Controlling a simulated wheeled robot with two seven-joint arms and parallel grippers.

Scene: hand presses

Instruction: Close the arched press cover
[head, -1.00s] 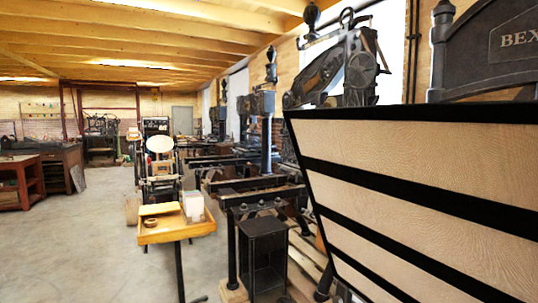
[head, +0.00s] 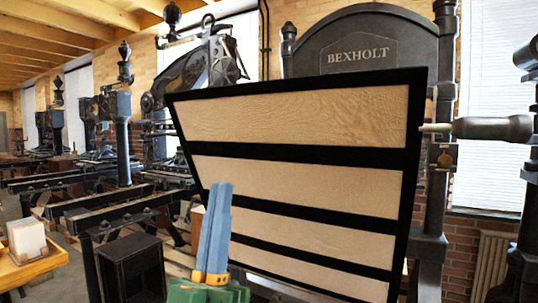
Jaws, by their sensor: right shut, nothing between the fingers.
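The press cover (head: 300,168) is a large framed panel with pale wood-grained strips between black bars. It stands raised and tilted in the middle of the head view, in front of the dark arched press frame (head: 360,45) marked BEXHOLT. My right gripper (head: 221,190) has blue fingers and shows at the bottom centre. Its fingers point up and are shut with nothing between them. They overlap the cover's lower left part in the picture; I cannot tell whether they touch it. My left gripper is not in view. The press bed behind the cover is hidden.
A black open box stand (head: 132,268) and a wooden tray table (head: 35,265) are at the lower left. Other iron presses line the left background.

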